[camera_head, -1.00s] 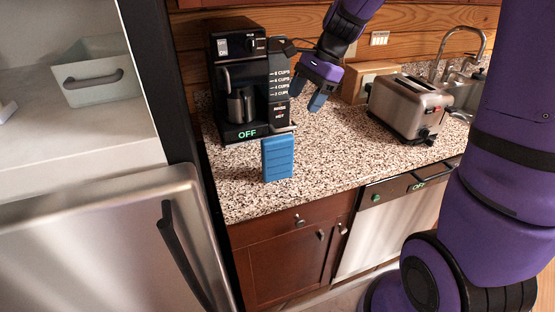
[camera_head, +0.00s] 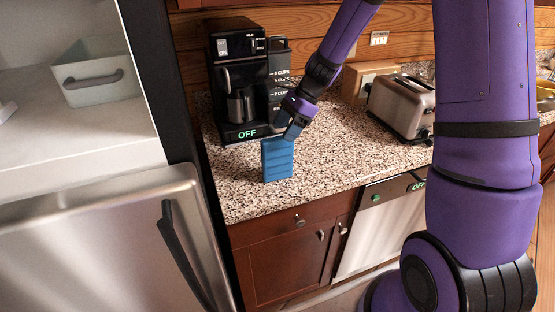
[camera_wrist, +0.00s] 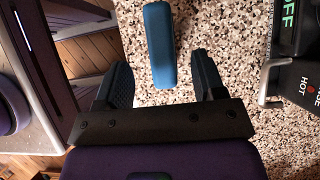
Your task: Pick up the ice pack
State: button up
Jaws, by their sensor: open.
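The ice pack (camera_head: 278,159) is a blue ribbed block standing upright on the speckled counter, in front of the coffee maker. In the wrist view the ice pack (camera_wrist: 160,45) appears from above, ahead of the fingertips and lined up with the gap between them. My gripper (camera_head: 289,126) is just above and behind the pack's top right edge in the head view. Whether a finger touches the pack cannot be told.
A black coffee maker (camera_head: 236,85) with a steel carafe stands close behind the pack. A toaster (camera_head: 403,105) is to the right. The speckled counter (camera_head: 335,165) is clear between them, and its front edge lies near the pack.

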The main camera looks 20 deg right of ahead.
aim_at(279, 138)
jog(key=shift+x, duration=2.3)
jog(key=shift+w, duration=0.1)
grip_shut()
